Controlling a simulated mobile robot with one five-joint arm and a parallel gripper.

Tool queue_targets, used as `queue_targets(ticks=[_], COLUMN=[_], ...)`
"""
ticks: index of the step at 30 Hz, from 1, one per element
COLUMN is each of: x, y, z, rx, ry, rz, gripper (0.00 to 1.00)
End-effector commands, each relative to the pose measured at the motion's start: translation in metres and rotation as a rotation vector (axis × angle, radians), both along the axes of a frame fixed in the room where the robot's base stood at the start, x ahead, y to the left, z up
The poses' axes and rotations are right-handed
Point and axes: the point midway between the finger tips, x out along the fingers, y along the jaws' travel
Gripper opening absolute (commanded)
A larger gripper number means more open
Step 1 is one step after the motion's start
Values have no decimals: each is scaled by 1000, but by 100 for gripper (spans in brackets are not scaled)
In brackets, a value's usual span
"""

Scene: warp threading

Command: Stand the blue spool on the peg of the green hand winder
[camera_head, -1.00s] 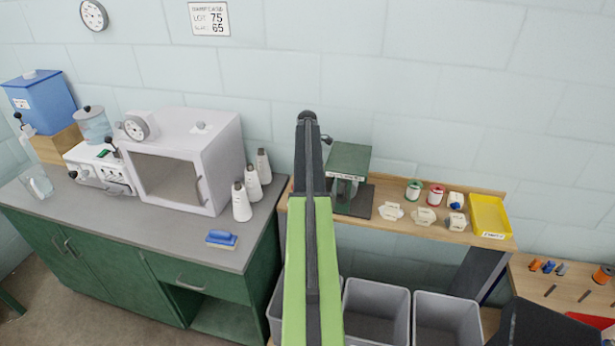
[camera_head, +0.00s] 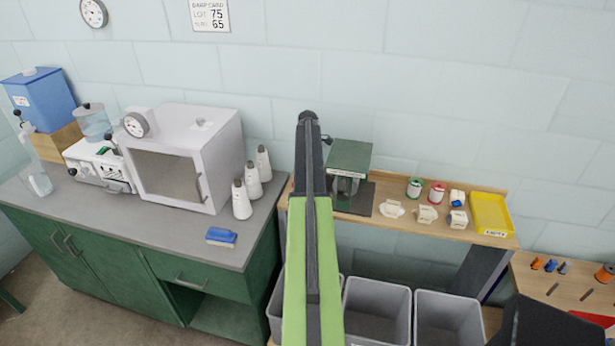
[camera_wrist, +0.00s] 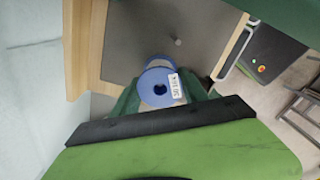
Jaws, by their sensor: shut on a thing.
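The blue spool (camera_wrist: 154,76) shows in the wrist view with its round flange and centre hole facing the camera and a white printed label on its side. My gripper (camera_wrist: 160,92) is shut on it, with a green finger on either side. Beyond the spool is a dark grey plate (camera_wrist: 130,40) with a small pale peg (camera_wrist: 178,42), apart from the spool in the picture. The green hand winder (camera_head: 349,158) stands on the wooden shelf in the head view, partly behind my arm. My gripper and the held spool are hidden there.
On the shelf (camera_head: 390,230), right of the winder, are green (camera_head: 414,187), red (camera_head: 437,192) and blue-and-white (camera_head: 457,198) items, pale holders (camera_head: 426,214) and a yellow tray (camera_head: 490,214). White cones (camera_head: 242,200) stand on the left counter. Grey bins (camera_head: 375,310) are below.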

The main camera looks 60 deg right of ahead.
Motion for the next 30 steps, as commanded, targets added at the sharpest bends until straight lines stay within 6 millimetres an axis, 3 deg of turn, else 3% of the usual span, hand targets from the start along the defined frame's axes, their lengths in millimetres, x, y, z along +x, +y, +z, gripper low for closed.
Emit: queue_targets(ticks=[1,6,17,23,30], x=[0,-1,-1,-1,-1], y=[0,-1,-1,-1,-1], z=[0,0,3,26,78], rx=[0,0,0,0,0], ry=[0,0,0,0,0], rz=[0,-1,-1,-1,-1], gripper=[55,77,77,77,77])
